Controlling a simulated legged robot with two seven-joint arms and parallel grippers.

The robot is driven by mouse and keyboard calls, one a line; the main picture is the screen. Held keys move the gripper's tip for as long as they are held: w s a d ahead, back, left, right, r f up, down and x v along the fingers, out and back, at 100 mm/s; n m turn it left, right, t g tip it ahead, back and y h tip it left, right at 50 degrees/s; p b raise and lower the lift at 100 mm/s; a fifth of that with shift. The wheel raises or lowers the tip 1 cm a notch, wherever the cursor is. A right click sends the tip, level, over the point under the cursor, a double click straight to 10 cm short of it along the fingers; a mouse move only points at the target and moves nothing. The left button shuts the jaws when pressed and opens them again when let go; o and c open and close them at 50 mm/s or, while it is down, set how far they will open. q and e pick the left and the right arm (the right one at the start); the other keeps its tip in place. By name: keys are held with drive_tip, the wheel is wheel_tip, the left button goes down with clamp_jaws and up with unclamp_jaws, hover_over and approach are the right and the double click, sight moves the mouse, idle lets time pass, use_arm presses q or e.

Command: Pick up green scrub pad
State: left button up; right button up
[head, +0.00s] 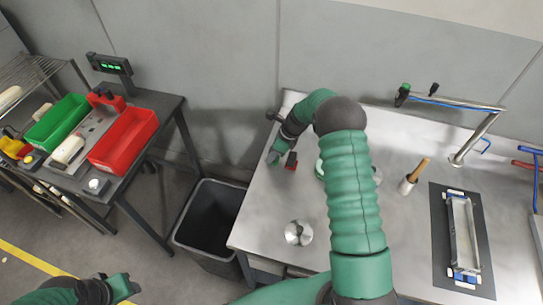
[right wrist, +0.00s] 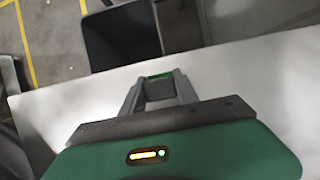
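My right gripper (head: 280,158) is at the left part of the steel table (head: 270,205), pointing down. In the right wrist view its two grey fingers (right wrist: 160,85) stand apart. A narrow green strip (right wrist: 158,77), which looks like the scrub pad, spans the gap between the fingertips. I cannot tell whether the fingers press on it or only stand beside it. In the head view the pad cannot be made out apart from the green hand. My left gripper (head: 122,287) is low at the left, over the floor, its fingers too unclear to judge.
A round metal piece (head: 298,232), a wood-handled tool (head: 418,170) and a tap (head: 470,135) are on the table. A black bin (head: 210,218) stands left of it. Red (head: 125,140) and green (head: 58,120) trays sit farther left.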

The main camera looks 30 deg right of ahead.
drive_tip(key=shift+s+d+f, duration=0.1)
drive_tip(key=shift+d, duration=0.3)
drive_tip(key=c, duration=0.5)
drive_tip(key=shift+a, duration=0.15)
clamp_jaws()
drive_tip(key=shift+a, duration=0.55)
drive_tip(key=shift+r, duration=0.65)
drive_tip(key=shift+d+r+b, duration=0.2)
drive_tip(key=shift+r+b, duration=0.05)
drive_tip(key=shift+r, duration=0.3)
drive_tip(key=shift+d+r+b, duration=0.15)
drive_tip(key=shift+r+b, duration=0.05)
drive_tip(key=shift+r, duration=0.35)
drive_tip(key=s+a, duration=0.3)
drive_tip(key=a, duration=0.1)
drive_tip(key=s+a+r+b, duration=0.1)
drive_tip(key=s+a, duration=0.3)
drive_tip(key=s+a+b, duration=0.1)
drive_tip(key=s+a, duration=0.2)
drive_tip(key=a, duration=0.1)
drive_tip(key=shift+s+a+r, duration=0.2)
drive_tip(key=shift+r, duration=0.2)
use_arm(q)
drive_tip(key=x, duration=0.3)
drive_tip(key=shift+s+d+f, duration=0.1)
drive_tip(key=shift+s+f, duration=0.15)
drive_tip(key=shift+s, duration=0.1)
use_arm(e)
drive_tip(key=shift+d, duration=0.15)
drive_tip(key=shift+f, duration=0.1)
